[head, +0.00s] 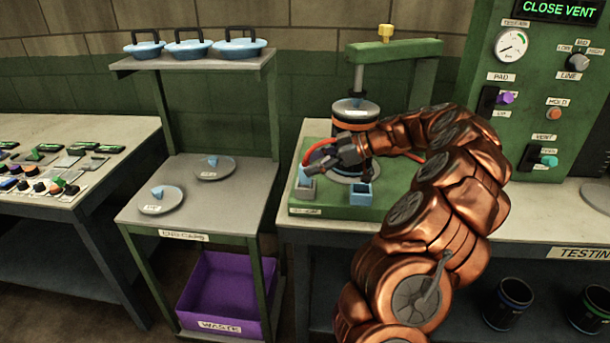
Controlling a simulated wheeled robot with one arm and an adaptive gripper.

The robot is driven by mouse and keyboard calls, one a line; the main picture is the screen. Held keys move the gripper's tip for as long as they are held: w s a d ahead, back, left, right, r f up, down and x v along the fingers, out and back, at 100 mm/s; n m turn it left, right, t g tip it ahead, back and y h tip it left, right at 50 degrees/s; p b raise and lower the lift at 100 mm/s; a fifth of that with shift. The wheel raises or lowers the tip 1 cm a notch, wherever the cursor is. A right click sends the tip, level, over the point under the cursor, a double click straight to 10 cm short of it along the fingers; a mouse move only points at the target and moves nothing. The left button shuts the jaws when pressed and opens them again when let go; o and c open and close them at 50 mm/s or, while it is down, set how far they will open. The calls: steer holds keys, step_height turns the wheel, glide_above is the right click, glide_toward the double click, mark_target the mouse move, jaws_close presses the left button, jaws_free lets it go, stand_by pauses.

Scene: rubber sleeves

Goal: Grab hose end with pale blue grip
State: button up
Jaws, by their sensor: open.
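A red hose (305,155) curves over the left side of the green test fixture (335,211). Its pale blue grip (305,179) appears at the fixture's front left, by a small grey block (303,192). My gripper (316,168) is open, just above and to the right of the pale blue grip. The fingers look close to it, but I cannot tell whether they touch. My gripper and wrist hide part of the hose and the fixture's middle.
A pale blue open holder (360,194) sits at the fixture's front. A clamp post with a green crossbar (393,50) rises behind my wrist. A green control panel (540,90) stands right. A shelf stand (195,222) with grey discs is left, above a purple waste bin (225,291).

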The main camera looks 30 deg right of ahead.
steer(key=shift+x, duration=1.3)
jaws_close()
